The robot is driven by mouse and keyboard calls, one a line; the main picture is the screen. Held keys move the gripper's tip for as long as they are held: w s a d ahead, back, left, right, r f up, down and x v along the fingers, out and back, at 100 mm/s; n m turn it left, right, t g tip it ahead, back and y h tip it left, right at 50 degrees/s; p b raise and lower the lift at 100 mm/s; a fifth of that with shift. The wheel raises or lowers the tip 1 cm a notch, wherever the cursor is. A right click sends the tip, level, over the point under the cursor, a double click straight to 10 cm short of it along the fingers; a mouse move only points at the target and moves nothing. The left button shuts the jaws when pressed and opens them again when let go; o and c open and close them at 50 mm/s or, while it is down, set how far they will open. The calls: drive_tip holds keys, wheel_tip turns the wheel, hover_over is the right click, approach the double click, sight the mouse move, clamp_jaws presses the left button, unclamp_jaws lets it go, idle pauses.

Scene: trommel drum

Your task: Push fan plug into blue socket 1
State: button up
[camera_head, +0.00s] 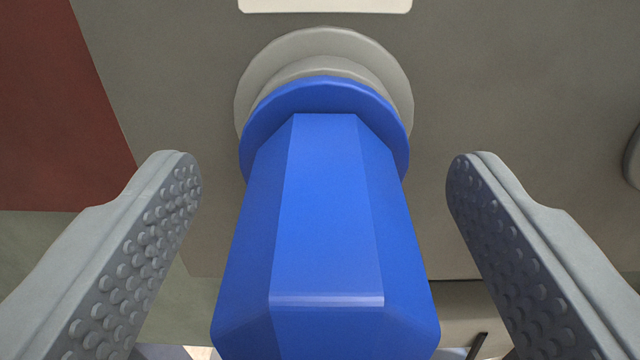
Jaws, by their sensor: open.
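A large blue plug (326,220) with a faceted body and a round blue collar fills the middle of the view. Its collar end meets a round grey socket (325,45) on a grey-brown panel. The collar covers most of the socket, so I cannot tell how deep the plug sits. My gripper (322,170) is open, with one studded grey finger on each side of the plug. Gaps show between both fingers and the plug, and neither touches it.
The grey-brown panel (510,90) spans the background. A white label (325,5) is above the socket. A dark red surface (50,110) is at the left. Part of another round grey fitting (632,158) shows at the right edge.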

drive_tip(key=c, duration=1.5)
drive_tip(key=shift+s, duration=3)
drive_tip(key=shift+c, duration=0.2)
drive_tip(key=shift+s, duration=0.1)
drive_tip(key=s, duration=0.4)
drive_tip(key=shift+s, duration=0.4)
drive_tip(key=shift+r, duration=0.1)
drive_tip(key=w+r, duration=0.2)
drive_tip(key=r, duration=0.8)
drive_tip(key=w+r, duration=0.2)
drive_tip(key=r, duration=0.8)
